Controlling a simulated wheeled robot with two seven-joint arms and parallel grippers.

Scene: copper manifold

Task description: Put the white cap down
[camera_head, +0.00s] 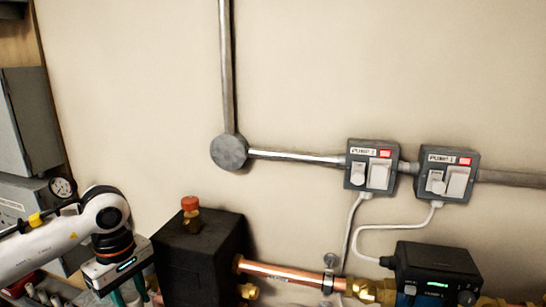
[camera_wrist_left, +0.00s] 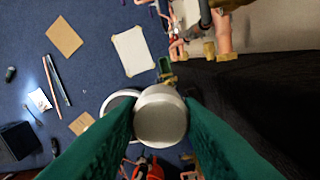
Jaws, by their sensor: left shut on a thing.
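The white cap (camera_wrist_left: 161,116) is round and pale, and it shows in the left wrist view between the two green fingertips. My left gripper (camera_wrist_left: 160,124) is shut on it. Part of another pale round thing (camera_wrist_left: 112,101) shows just behind the cap; I cannot tell what it is. In the head view my left gripper (camera_head: 133,294) points down at the lower left, beside the black block; the cap is not clear there. My right gripper is in neither view.
A black block (camera_head: 198,262) with a red-topped brass fitting stands right of my left gripper. A copper pipe (camera_head: 285,274) runs right from it to a pump (camera_head: 436,272). In the wrist view, a blue surface (camera_wrist_left: 90,30) below holds cards, pencils and a dark box (camera_wrist_left: 17,139).

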